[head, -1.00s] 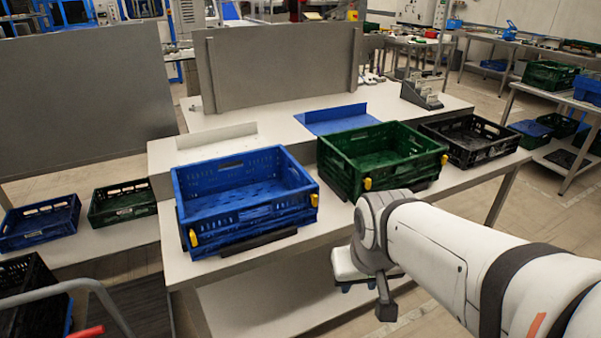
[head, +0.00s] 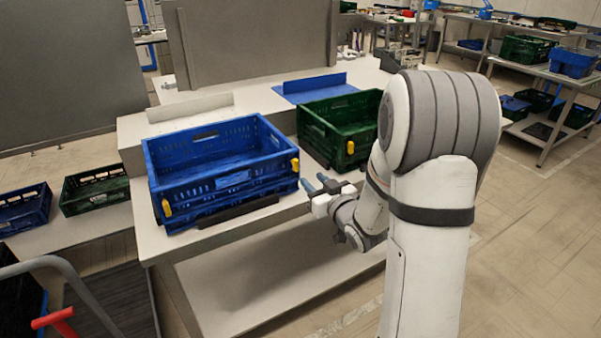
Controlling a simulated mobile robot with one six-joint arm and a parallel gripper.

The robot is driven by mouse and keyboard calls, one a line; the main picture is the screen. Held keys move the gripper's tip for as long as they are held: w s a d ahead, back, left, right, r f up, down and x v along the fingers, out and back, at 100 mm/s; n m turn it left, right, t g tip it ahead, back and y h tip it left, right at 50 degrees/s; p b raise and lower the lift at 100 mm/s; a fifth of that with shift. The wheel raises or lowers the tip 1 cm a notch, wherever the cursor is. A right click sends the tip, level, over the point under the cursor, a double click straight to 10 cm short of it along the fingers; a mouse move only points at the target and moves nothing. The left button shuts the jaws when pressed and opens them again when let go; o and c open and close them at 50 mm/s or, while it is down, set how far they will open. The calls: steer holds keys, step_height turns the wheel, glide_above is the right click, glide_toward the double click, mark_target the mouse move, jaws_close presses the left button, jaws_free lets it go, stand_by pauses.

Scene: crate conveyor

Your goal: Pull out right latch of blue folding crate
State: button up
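The blue folding crate (head: 215,188) stands upright on the white table in the head view. Its yellow right latch (head: 295,165) sits at the right front corner. Its yellow left latch (head: 167,208) sits at the left front corner. My gripper (head: 316,184) is just right of and below the right latch, with its bluish fingers pointing toward the crate. The two fingers show a gap between them and nothing between them. The fingers appear apart from the latch, though the exact distance is hard to tell.
A green crate (head: 322,135) stands right of the blue crate, partly hidden by my arm. A dark bar (head: 238,212) lies along the blue crate's front. Smaller blue (head: 25,212) and green (head: 95,190) crates sit at the left. A red-ended handle (head: 52,318) is at the lower left.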

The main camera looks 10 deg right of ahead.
mark_target(297, 166)
steer(key=shift+y, duration=0.4)
steer(key=x, duration=0.8)
steer(key=shift+r+p, duration=0.1)
steer(key=shift+p, duration=0.25)
steer(key=shift+t, duration=0.3)
jaws_close()
